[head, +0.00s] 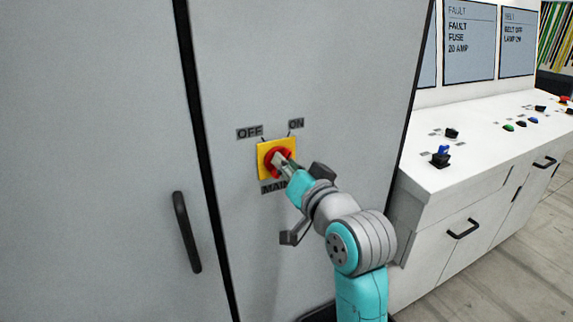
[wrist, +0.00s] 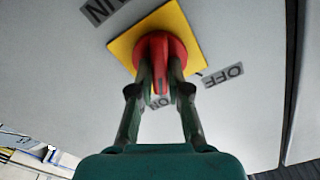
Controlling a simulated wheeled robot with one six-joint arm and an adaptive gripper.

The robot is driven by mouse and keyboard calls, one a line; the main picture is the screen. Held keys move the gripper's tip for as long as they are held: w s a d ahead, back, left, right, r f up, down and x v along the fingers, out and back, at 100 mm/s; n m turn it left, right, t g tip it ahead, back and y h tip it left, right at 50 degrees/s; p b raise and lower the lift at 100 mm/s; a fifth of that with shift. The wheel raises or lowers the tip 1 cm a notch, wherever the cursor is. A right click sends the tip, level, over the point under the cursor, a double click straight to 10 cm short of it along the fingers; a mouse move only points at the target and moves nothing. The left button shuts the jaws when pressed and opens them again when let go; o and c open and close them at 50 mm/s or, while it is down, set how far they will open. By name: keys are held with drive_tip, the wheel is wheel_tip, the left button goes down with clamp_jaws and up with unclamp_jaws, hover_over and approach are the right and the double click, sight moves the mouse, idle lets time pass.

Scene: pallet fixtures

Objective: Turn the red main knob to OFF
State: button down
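The red main knob (head: 270,157) sits on a yellow square plate (head: 262,147) on the grey cabinet door. My gripper (head: 283,164) reaches it from the lower right and covers part of it. In the wrist view, the knob's red grip bar (wrist: 159,60) lies between the two fingertips of my gripper (wrist: 161,66), which appear shut on its sides. The bar points toward the ON label (wrist: 160,102), partly hidden between the fingers. The ON label (head: 296,123) is at the plate's upper right and the OFF label (head: 249,132) at its upper left. OFF (wrist: 223,75) is right of the bar in the wrist view.
A door handle (head: 187,232) is at the lower left of the knob, beyond a dark door seam (head: 205,160). A white console (head: 460,165) with buttons and switches stands at the right. The door surface around the plate is flat and clear.

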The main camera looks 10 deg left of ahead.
drive_tip(key=shift+n, duration=0.3)
drive_tip(key=n, duration=1.1)
drive_tip(key=shift+s+a, duration=0.15)
drive_tip(key=shift+a, duration=0.1)
drive_tip(key=shift+n, duration=0.3)
idle(0.4)
drive_tip(key=c, duration=1.1)
unclamp_jaws()
